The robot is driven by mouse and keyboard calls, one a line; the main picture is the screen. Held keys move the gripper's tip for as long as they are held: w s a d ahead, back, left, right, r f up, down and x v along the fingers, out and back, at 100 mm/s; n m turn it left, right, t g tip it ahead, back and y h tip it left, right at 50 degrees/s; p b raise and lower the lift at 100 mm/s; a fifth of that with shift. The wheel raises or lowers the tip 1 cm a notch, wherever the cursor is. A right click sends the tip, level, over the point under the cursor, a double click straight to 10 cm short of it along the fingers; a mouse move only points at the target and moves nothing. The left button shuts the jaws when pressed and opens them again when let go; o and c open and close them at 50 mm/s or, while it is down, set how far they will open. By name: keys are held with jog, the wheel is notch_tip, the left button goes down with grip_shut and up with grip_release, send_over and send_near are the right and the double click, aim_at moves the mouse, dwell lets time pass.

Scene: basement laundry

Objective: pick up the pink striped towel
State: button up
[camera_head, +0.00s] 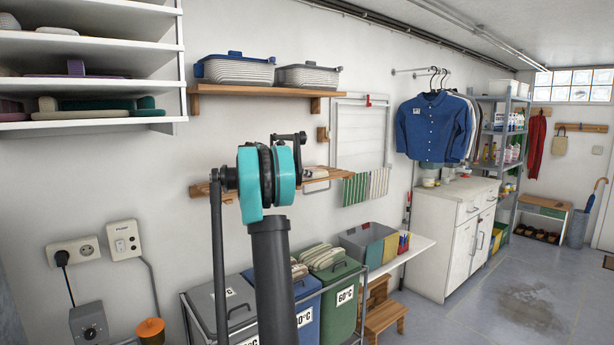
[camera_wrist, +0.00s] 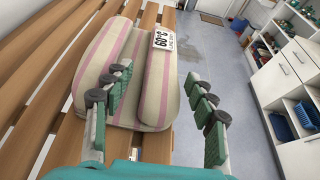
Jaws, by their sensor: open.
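The pink striped towel (camera_wrist: 152,85) is cream with pink stripes and lies folded, with a thick rolled edge, on a slatted wooden shelf (camera_wrist: 58,93) in the wrist view. A white "60°C" tag (camera_wrist: 162,39) sits at its far end. My gripper (camera_wrist: 160,80) is open, its green-padded fingers spread. In the picture, the left finger overlaps the towel and the right finger is off its right side, over the floor. The towel's rolled edge shows between them. I cannot tell whether either finger touches it. The head view does not show the gripper's fingers clearly.
In the head view, a wooden shelf (camera_head: 336,173) is on the wall behind my arm. Laundry bins (camera_head: 340,304) stand below, and a white cabinet (camera_head: 460,240) is to the right. In the wrist view, open floor (camera_wrist: 222,60) lies right of the shelf.

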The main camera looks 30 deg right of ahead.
grip_shut()
dwell(0.4)
